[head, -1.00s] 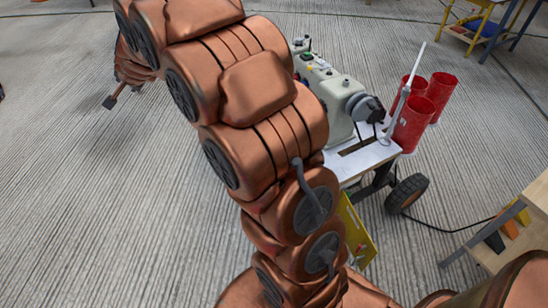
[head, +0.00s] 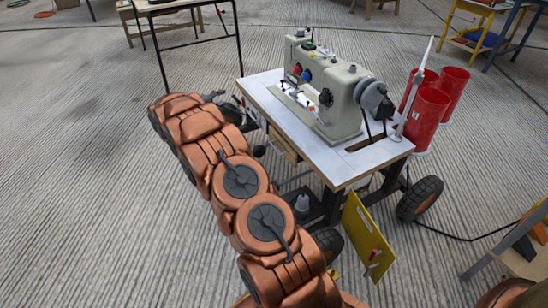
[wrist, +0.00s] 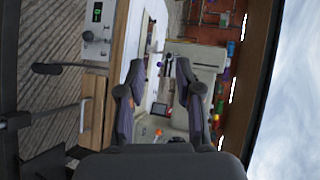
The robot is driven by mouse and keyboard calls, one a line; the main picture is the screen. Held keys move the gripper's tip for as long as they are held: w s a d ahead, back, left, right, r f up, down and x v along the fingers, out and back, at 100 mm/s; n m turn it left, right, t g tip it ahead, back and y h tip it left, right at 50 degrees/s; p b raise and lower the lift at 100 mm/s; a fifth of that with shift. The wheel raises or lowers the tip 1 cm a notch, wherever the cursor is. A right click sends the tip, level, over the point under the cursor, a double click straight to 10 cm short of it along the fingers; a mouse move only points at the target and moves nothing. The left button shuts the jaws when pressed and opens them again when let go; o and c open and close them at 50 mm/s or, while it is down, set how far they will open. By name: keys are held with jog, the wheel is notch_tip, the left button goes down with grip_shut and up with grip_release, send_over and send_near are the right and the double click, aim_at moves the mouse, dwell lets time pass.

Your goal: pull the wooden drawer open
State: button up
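The wooden drawer (head: 286,148) is a small light-wood box under the front edge of the white sewing table. It also shows at the left of the wrist view (wrist: 97,92), with a pale handle (wrist: 84,115) on its face. I cannot tell whether it is fully shut. My gripper (wrist: 160,70) is open and empty. Its two dark fingers are spread apart in front of the table and sewing machine, to the right of the drawer in the wrist view and apart from its handle. In the head view my arm reaches to the table's left side and its fingers are not clear.
A sewing machine (head: 335,95) stands on the wheeled table (head: 358,163), with red cylinders (head: 428,112) at its right end. A yellow panel (head: 366,238) hangs below. A dark lever (wrist: 60,69) juts out near the drawer.

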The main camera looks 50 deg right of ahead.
jog(key=s+d+f+m+g+h+b, duration=0.1)
jog(key=s+d+f+m+g+b, duration=0.2)
jog(key=f, duration=0.4)
jog(key=s+d+f+m+g+b, duration=0.1)
jog(key=s+f+m+g, duration=0.15)
jog(key=s+f, duration=0.3)
jog(key=m+g+b, duration=0.2)
jog(key=g, duration=0.2)
send_near(274, 148)
jog(key=d, duration=0.3)
jog(key=shift+s+f+b+x, duration=0.15)
jog(key=shift+b+x, duration=0.3)
jog(key=shift+x, duration=0.8)
jog(key=shift+s+f+b+x, duration=0.15)
jog(key=shift+b+x, duration=0.35)
jog(key=shift+x, duration=0.75)
jog(key=shift+f+b+x, duration=0.15)
jog(key=shift+b+x, duration=0.3)
jog(key=shift+x, duration=0.8)
jog(key=shift+a, duration=0.15)
grip_shut()
